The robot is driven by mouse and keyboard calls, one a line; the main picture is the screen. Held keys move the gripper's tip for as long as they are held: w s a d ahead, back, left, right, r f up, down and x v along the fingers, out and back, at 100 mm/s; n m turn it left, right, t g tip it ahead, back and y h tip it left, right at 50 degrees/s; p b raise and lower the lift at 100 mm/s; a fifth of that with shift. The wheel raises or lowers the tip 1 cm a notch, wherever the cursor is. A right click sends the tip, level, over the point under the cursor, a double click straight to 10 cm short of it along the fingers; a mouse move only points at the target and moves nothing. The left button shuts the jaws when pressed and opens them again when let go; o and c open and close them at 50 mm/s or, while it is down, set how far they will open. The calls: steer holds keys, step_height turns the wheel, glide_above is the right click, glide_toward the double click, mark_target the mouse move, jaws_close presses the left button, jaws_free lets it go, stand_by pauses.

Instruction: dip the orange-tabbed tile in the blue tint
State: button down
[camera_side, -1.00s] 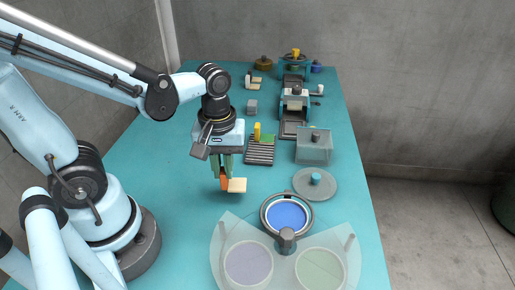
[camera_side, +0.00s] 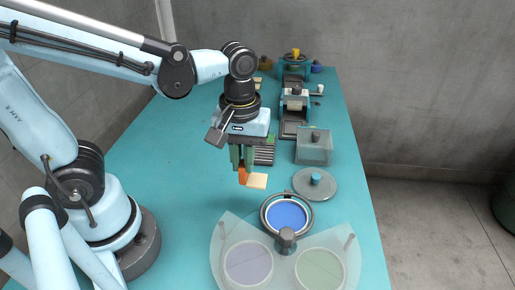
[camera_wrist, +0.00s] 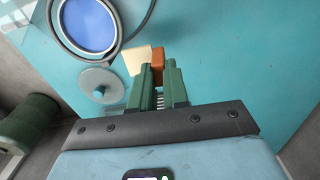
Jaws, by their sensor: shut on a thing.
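My gripper (camera_side: 242,168) is shut on the orange tab of a cream tile (camera_side: 257,181) and holds it above the teal table. In the wrist view the orange tab (camera_wrist: 149,61) sits between the green fingers (camera_wrist: 158,75), with the cream tile (camera_wrist: 136,60) sticking out to the left. The blue tint (camera_side: 287,216) lies in a round, open, grey-rimmed dish, to the right of and nearer the camera than the tile. The blue tint also shows at the upper left of the wrist view (camera_wrist: 90,24). The tile is apart from the dish.
A round translucent lid with a blue knob (camera_side: 316,179) lies behind the dish. A clear fan-shaped cover (camera_side: 284,270) over pale purple and green discs stands in front. A clear box (camera_side: 314,148) and a slotted rack (camera_side: 264,155) stand farther back. The table's left side is clear.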

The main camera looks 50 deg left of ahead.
steer(key=w+d+f+m, duration=0.1)
steer(key=d+m, duration=0.1)
steer(key=d, duration=0.6)
steer(key=shift+w+d+m, duration=0.35)
steer(key=shift+d+m, duration=0.05)
steer(key=shift+f, duration=1.95)
stand_by(0.4)
steer(key=shift+r, duration=0.15)
stand_by(2.6)
steer(key=shift+r, duration=1.7)
